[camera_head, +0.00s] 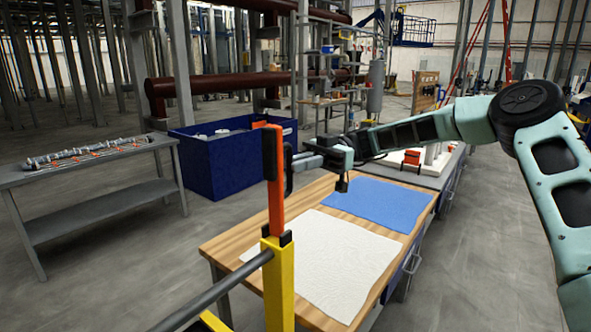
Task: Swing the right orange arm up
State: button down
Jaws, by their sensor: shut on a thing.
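An orange arm (274,190) stands upright on top of a yellow post (279,285), with dark brackets at its foot. A dark handle (289,168) sits on the right side of its upper half. My gripper (296,160) reaches in from the right and is shut on this handle. The fingertips are small and partly merge with the dark handle, so their exact hold is hard to see. Only this one orange arm is clearly visible.
A grey bar (215,290) runs from the post to the lower left. A wooden table (230,243) with a white cloth (325,260) and a blue cloth (377,205) stands behind the post. A blue bin (215,172) and grey bench (95,160) stand left; floor between is clear.

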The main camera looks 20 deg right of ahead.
dwell(0.4)
jog(key=c, duration=1.5)
grip_release()
jog(key=shift+o, duration=0.2)
jog(key=shift+d, duration=0.1)
jog(key=b+v, duration=0.4)
jog(key=v, duration=1.3)
jog(key=shift+d+f, duration=0.15)
jog(key=shift+f, duration=0.05)
jog(key=shift+w, duration=0.15)
